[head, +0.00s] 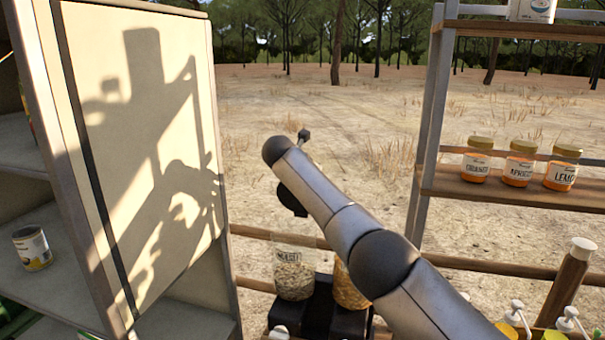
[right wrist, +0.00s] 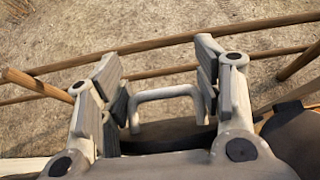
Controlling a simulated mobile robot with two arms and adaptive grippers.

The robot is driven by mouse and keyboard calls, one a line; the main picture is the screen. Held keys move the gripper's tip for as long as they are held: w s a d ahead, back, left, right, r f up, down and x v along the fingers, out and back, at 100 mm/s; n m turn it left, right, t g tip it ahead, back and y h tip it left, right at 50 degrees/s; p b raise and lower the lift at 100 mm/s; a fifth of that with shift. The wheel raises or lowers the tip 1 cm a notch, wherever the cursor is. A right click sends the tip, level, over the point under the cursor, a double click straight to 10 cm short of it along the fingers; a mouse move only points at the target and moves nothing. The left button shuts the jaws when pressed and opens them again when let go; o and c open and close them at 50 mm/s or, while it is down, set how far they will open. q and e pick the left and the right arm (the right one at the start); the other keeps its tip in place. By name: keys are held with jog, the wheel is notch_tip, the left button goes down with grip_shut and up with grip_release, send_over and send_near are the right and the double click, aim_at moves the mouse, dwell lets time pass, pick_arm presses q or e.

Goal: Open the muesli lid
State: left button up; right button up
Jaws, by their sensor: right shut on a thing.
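A dark surface (right wrist: 170,133) lies beneath the handle. My left gripper is out of view.
A second jar with golden contents (head: 350,287) stands beside the first, partly behind my arm. The black crate (head: 325,318) is below them. Orange-filled jars (head: 519,163) sit on the right shelf (head: 500,187).

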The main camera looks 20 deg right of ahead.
jog(key=shift+s+d+f+g, duration=0.1)
jog(key=shift+f+g, duration=0.05)
jog(key=shift+f, duration=0.35)
jog(key=shift+s+d+f+g, duration=0.1)
jog(key=shift+f+g, duration=0.05)
jog(key=shift+f, duration=0.35)
jog(key=o, duration=1.2)
jog(key=shift+s+a+r, duration=0.45)
jog(key=shift+s+r, duration=0.15)
jog(key=shift+r, duration=1.3)
jog(key=shift+s+a+r, duration=0.45)
jog(key=shift+s+r, duration=0.2)
jog(key=shift+r, duration=1.3)
jog(key=shift+s+a+r, duration=0.45)
jog(key=shift+s+r, duration=0.15)
jog(key=shift+r, duration=1.3)
jog(key=v, duration=1.2)
jog(key=shift+f, duration=0.1)
